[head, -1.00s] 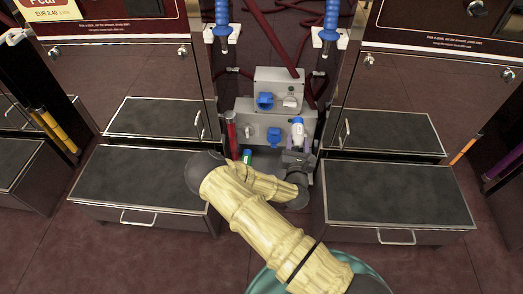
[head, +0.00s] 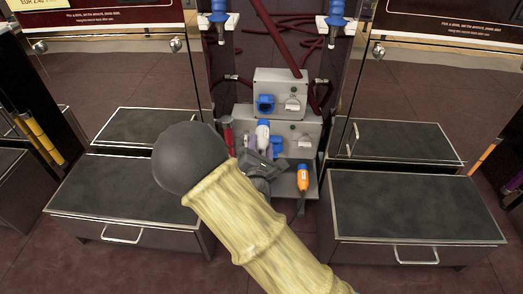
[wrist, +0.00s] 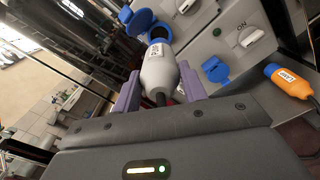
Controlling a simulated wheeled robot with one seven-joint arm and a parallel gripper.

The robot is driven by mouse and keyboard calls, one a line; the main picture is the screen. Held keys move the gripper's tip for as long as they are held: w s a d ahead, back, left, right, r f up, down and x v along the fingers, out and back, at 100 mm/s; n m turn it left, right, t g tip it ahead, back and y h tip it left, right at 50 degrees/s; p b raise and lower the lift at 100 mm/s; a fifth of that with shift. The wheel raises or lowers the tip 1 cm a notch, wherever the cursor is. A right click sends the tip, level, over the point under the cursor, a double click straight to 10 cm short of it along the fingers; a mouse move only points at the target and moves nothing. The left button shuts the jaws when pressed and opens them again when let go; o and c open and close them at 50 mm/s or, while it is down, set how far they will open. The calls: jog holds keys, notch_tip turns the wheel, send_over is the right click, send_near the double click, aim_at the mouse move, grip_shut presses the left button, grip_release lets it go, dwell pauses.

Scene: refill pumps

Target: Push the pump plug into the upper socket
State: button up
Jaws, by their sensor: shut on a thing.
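My gripper (wrist: 159,74) is shut on the grey-white pump plug (wrist: 159,70), with a purple finger on each side of its body. The plug's front end points at the upper socket (wrist: 140,22), whose blue lid stands open. The two overlap in the wrist view, so I cannot tell whether they touch. In the head view the plug (head: 263,133) shows below the upper socket (head: 265,103), in front of the lower grey box. My wrist and forearm hide part of that box.
The lower box has a blue socket (wrist: 215,70) with its lid down and an ON switch (wrist: 250,37). A red cylinder (head: 227,132) is on the left. Dark-topped cabinets (head: 415,205) flank the bay.

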aim_at(263, 131)
jog(key=shift+w, duration=0.15)
jog(key=shift+w+d+b, duration=0.15)
jog(key=shift+w+b, duration=0.7)
jog(key=shift+w, duration=2)
jog(key=shift+w+r, duration=0.15)
jog(key=shift+w, duration=0.1)
jog(key=shift+w+p, duration=0.5)
jog(key=shift+w, duration=0.05)
jog(key=shift+p, duration=0.9)
jog(key=shift+w+d+p, duration=0.1)
jog(key=shift+w+p, duration=0.45)
jog(key=shift+w, duration=1.05)
jog(key=o, duration=1.4)
jog(key=shift+c, duration=0.2)
